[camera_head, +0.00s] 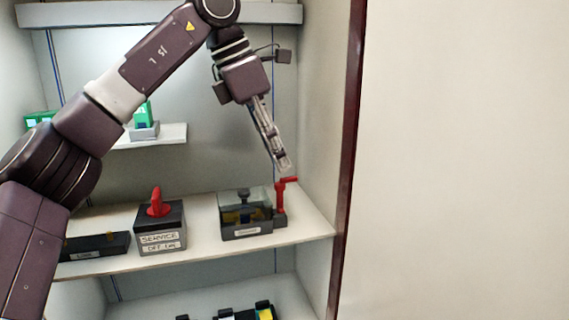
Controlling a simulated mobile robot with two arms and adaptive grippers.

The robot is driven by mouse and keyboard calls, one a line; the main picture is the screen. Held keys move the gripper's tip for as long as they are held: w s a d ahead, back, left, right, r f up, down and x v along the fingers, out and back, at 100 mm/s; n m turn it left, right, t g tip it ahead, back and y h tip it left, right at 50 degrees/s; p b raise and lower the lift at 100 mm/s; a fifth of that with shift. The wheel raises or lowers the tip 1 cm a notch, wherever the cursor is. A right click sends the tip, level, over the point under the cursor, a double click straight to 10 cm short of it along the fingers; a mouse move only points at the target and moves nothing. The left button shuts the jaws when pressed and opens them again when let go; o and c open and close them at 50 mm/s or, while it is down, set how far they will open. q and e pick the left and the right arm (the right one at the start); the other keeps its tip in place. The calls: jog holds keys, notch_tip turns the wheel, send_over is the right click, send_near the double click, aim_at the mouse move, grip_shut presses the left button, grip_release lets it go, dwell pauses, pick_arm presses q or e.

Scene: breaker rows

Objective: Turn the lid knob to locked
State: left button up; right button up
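A clear-lidded box (238,218) with a dark base stands on the middle shelf, right of center in the cabinet. A small dark knob (244,194) sits on top of its lid; its lock position cannot be read. A red crank-shaped handle (280,198) stands upright at the box's right side. My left gripper (284,165) points down just above the red handle, up and to the right of the lid knob. Its fingers are seen nearly edge-on and look close together, so their opening is unclear. Nothing shows between them. My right gripper is out of view.
A grey service switch box (161,241) with a red lever (157,203) stands left of the clear box. A flat dark box (95,246) lies farther left. The cabinet's right wall (312,120) is close to the gripper. Colored items sit on the lower shelf (290,299).

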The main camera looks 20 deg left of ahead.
aim_at(285, 178)
pick_arm(q)
jog(key=f, duration=0.1)
jog(key=w+f, duration=0.1)
jog(key=shift+w+d+f, duration=0.2)
jog(key=shift+d+f, duration=0.1)
jog(key=shift+d, duration=0.05)
jog(key=shift+w+d+f, duration=0.15)
jog(key=shift+w+f, duration=0.05)
jog(key=shift+f, duration=0.2)
jog(key=shift+s, duration=0.1)
jog(key=shift+s+r, duration=0.1)
jog(key=shift+s, duration=0.05)
jog(key=shift+c, duration=0.4)
grip_shut()
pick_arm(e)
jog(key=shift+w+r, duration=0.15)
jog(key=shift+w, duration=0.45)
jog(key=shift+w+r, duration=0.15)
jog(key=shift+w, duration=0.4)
